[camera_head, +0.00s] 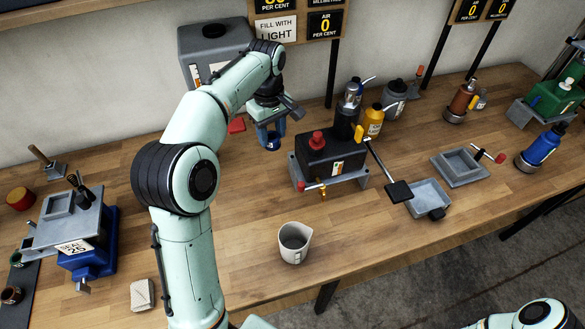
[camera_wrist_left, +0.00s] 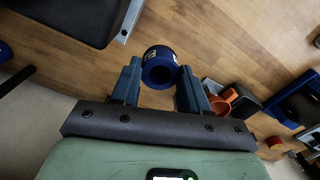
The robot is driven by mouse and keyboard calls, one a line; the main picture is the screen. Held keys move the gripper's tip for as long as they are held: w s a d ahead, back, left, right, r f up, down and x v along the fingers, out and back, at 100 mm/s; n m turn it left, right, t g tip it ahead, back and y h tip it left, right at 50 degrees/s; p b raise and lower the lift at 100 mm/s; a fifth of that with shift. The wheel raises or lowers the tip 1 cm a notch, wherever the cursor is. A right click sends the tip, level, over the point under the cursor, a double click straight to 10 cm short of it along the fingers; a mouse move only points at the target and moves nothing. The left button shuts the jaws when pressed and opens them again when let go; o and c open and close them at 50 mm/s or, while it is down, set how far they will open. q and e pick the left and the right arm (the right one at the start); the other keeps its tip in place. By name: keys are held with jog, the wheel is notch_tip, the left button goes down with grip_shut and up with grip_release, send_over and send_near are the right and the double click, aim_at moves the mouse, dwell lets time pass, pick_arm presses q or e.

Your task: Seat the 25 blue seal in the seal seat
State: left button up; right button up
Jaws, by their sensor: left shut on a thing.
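The blue seal (camera_head: 272,143) is a short dark blue ring with a hole through it. It shows clearly in the left wrist view (camera_wrist_left: 158,66), where a pale label marks its side. My left gripper (camera_head: 269,134) is shut on it, a finger on each side, and holds it above the back middle of the bench. At the far left stands a blue block (camera_head: 84,266) under a grey top (camera_head: 65,228), with a plate (camera_head: 74,246) reading 25; I cannot tell for certain that this is the seal seat. My right gripper is out of view.
A black box machine (camera_head: 333,150) with a red knob stands right of my left gripper. A grey cup (camera_head: 293,242) stands at the front middle. Grey trays (camera_head: 460,167) and bottles (camera_head: 374,121) occupy the right. The bench between my left arm and the cup is clear.

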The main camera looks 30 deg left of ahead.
pick_arm(q)
notch_tip(320, 180, down, 12)
jog(key=b, duration=0.2)
send_over(276, 186)
jog(key=shift+f, duration=3.3)
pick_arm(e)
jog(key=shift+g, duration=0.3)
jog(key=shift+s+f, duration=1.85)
pick_arm(q)
jog(key=shift+f+b, duration=0.15)
jog(key=shift+b, duration=0.15)
jog(key=o, duration=1)
